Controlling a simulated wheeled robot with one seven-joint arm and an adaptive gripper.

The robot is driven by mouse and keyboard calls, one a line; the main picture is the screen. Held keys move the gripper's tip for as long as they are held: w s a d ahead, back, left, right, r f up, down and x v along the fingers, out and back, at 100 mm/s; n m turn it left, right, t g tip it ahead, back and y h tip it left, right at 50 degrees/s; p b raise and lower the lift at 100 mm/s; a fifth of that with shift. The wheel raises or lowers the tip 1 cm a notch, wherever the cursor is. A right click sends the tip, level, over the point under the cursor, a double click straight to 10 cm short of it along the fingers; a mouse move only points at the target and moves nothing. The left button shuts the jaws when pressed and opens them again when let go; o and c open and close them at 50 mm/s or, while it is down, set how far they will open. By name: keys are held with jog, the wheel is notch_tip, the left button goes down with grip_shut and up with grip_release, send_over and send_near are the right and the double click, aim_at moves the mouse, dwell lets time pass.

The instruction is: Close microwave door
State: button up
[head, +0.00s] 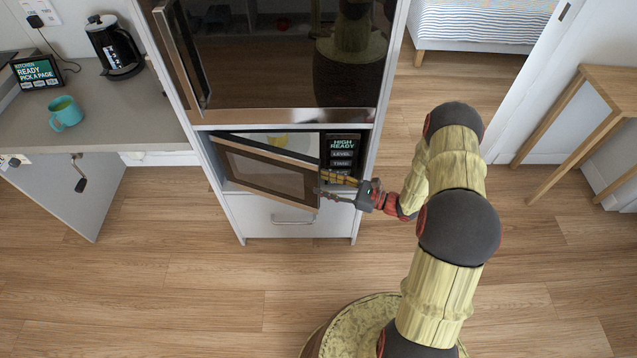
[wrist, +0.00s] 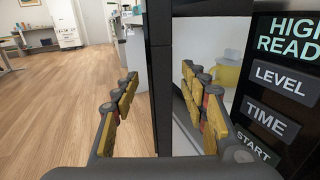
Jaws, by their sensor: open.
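The microwave door (head: 265,175) is partly open in the head view, hinged at the left, with its right edge swung out from the microwave. A yellow item (head: 278,140) shows inside the microwave above the door. My gripper (head: 324,186) is open at the door's free right edge. In the wrist view the dark door edge (wrist: 158,60) stands between the spread fingers, one on its outer side and one on its inner side. I cannot tell whether either finger touches it. The control panel (head: 343,150) reads "HIGH READY" and is right of the fingers in the wrist view (wrist: 285,85).
A dark glass oven (head: 280,60) with a long handle sits above the microwave, and a white drawer (head: 285,217) below. A counter (head: 100,110) at left holds a teal mug (head: 65,113) and a black kettle (head: 115,48). The wood floor in front is clear.

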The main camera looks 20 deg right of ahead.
jog(key=shift+x, duration=1.3)
jog(key=c, duration=0.4)
jog(key=c, duration=0.7)
grip_shut()
